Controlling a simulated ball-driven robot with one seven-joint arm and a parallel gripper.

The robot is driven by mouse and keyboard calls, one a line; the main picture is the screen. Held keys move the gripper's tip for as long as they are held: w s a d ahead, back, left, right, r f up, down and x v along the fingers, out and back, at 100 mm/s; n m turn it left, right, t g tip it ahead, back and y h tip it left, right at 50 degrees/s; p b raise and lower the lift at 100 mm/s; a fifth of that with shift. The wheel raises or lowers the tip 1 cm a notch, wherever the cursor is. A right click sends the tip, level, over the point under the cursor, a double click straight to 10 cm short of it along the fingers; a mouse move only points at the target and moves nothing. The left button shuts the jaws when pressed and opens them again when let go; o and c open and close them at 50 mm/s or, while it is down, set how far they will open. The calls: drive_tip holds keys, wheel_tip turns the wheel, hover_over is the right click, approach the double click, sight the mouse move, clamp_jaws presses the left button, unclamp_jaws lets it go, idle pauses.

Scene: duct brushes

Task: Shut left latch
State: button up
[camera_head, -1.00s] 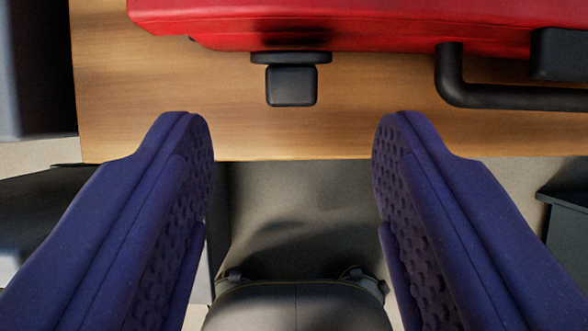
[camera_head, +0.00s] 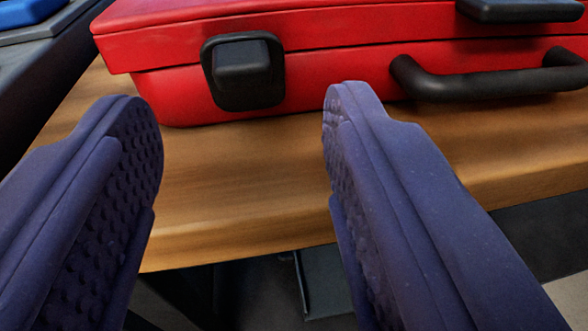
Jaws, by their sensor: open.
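The red case (camera_head: 340,65) lies on a wooden table, its front side facing me. The left latch (camera_head: 243,70) is a black block on the case's front, left of the black handle (camera_head: 485,77). It seems to lie against the front face; I cannot tell whether it is fastened. My gripper (camera_head: 245,95) is open, with two blue-purple padded fingers and nothing between them. The fingertips are over the table's front part, short of the case, with the latch beyond the gap between them.
The wooden table (camera_head: 235,200) is bare in front of the case. Another black part (camera_head: 515,10) sits on the case at the top right. A dark surface with a blue item (camera_head: 25,12) is at the upper left. Dark objects stand below the table's front edge.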

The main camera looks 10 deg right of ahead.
sight(239, 37)
drive_tip(key=shift+n+t, duration=0.5)
drive_tip(key=w+b, duration=0.2)
drive_tip(key=w, duration=0.1)
drive_tip(key=w+b, duration=0.1)
drive_tip(key=shift+w+d+f, duration=0.1)
drive_tip(key=shift+w+f, duration=0.05)
drive_tip(key=shift+f, duration=0.2)
drive_tip(key=shift+w+r, duration=0.1)
drive_tip(key=shift+w, duration=0.4)
clamp_jaws()
drive_tip(key=p, duration=0.1)
drive_tip(key=r+g+p, duration=0.1)
drive_tip(key=p, duration=0.1)
drive_tip(key=shift+w+d+r+g+y, duration=0.1)
drive_tip(key=shift+w+r+g+y, duration=0.2)
drive_tip(key=shift+w+g+p, duration=0.2)
drive_tip(key=shift+g+p, duration=0.1)
drive_tip(key=shift+p, duration=0.25)
drive_tip(key=shift+w+f+g+p, duration=0.15)
drive_tip(key=shift+g+p, duration=0.15)
drive_tip(key=shift+g, duration=0.1)
drive_tip(key=shift+f, duration=0.1)
